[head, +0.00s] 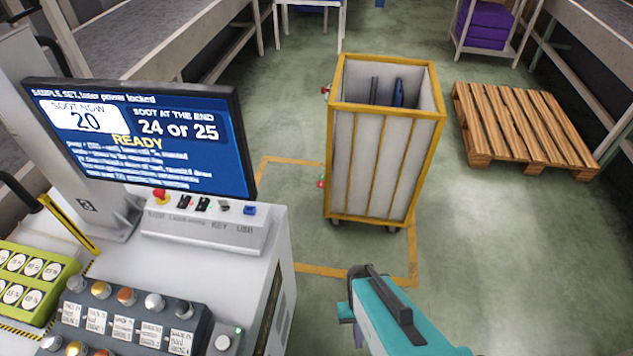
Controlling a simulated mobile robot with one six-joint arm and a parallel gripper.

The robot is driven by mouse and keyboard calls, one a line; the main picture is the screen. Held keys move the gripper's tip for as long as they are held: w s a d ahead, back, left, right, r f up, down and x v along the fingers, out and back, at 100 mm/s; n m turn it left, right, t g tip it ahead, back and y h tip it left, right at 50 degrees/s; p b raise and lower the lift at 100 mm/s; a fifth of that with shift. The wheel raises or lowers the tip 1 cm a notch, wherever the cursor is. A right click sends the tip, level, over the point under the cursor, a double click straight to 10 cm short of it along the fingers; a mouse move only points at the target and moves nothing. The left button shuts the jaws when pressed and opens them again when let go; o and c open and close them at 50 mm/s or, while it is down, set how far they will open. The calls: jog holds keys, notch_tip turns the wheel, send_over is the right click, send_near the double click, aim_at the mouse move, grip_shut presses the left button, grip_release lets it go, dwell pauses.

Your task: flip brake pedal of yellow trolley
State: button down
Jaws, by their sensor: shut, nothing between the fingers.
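The yellow trolley (341,152) stands upright in the middle of the head view, a tall bin with a yellow frame and pale panels. Dark and blue items stand inside its open top. Small dark casters (391,229) show under it. I cannot tell whether either is the brake pedal, or how a pedal is set. My teal arm reaches in from the bottom right, in front of and apart from the trolley. My gripper's fingers are not seen.
A console with a screen (150,135) and button boxes (205,230) fills the left. A wooden pallet (522,125) lies right of the trolley. A yellow floor outline (320,270) runs near the trolley. Conveyors line both sides. Floor is clear at the lower right.

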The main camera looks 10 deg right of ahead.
notch_tip(320, 180, up, 6)
jog(key=p, duration=0.5)
jog(key=shift+r, duration=0.25)
